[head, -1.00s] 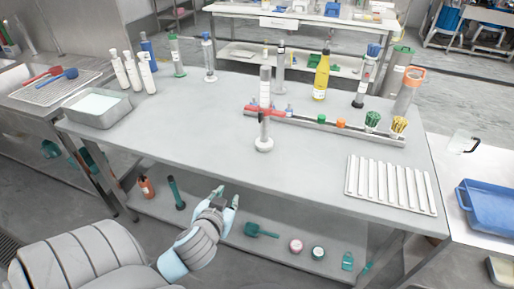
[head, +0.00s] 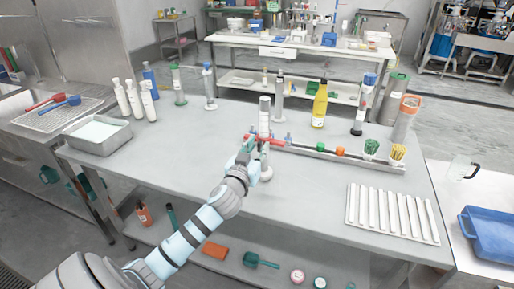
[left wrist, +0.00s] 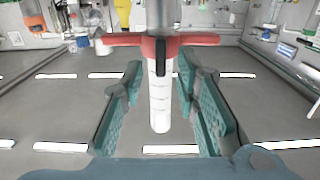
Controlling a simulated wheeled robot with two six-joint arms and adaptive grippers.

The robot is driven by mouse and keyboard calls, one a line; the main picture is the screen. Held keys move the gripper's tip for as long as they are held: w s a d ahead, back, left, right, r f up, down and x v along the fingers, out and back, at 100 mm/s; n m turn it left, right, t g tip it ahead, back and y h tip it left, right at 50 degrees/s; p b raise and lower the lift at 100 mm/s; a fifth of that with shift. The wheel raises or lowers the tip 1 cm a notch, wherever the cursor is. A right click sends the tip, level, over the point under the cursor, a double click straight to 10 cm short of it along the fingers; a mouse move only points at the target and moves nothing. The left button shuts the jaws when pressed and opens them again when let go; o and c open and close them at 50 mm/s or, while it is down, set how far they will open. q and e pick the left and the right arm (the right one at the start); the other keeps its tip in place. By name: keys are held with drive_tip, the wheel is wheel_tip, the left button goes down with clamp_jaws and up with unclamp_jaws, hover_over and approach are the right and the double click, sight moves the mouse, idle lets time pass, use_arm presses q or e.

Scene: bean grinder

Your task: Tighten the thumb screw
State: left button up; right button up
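A white upright grinder (head: 264,118) with a red crossbar (head: 272,142) stands near the middle of the table. In the left wrist view the red crossbar (left wrist: 195,39) spans a pale ribbed cylinder (left wrist: 160,95), with a small dark part (left wrist: 165,50) at its centre; I cannot tell whether this is the thumb screw. My left gripper (head: 246,154) is at the grinder's near side, just below the crossbar. In the left wrist view its green pads (left wrist: 160,88) are apart, one on each side of the cylinder, with gaps visible. My right gripper is not in view.
A long tray (head: 318,152) with several small parts lies behind and right of the grinder. A yellow bottle (head: 320,105) and several cylinders stand at the back. A ribbed white rack (head: 392,212) lies at front right.

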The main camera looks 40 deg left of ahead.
use_arm(q)
clamp_jaws()
drive_tip(key=shift+m, duration=0.3)
drive_tip(key=m+p, duration=0.1)
drive_tip(key=m, duration=0.1)
drive_tip(key=shift+d+m+p, duration=0.15)
drive_tip(key=shift+m+p, duration=0.2)
drive_tip(key=shift+m, duration=0.05)
drive_tip(key=m, duration=0.1)
drive_tip(key=m+p, duration=0.1)
drive_tip(key=m, duration=0.1)
drive_tip(key=shift+w+d+m, duration=0.1)
drive_tip(key=shift+d+m, duration=0.1)
drive_tip(key=shift+m, duration=0.1)
drive_tip(key=m+p, duration=0.1)
drive_tip(key=m, duration=0.2)
drive_tip(key=f+m+p, duration=0.1)
drive_tip(key=m, duration=0.6)
drive_tip(key=shift+w+d+f+m+p, duration=0.1)
drive_tip(key=shift+d+f+m+p, duration=0.05)
drive_tip(key=shift+d+m+p, duration=0.2)
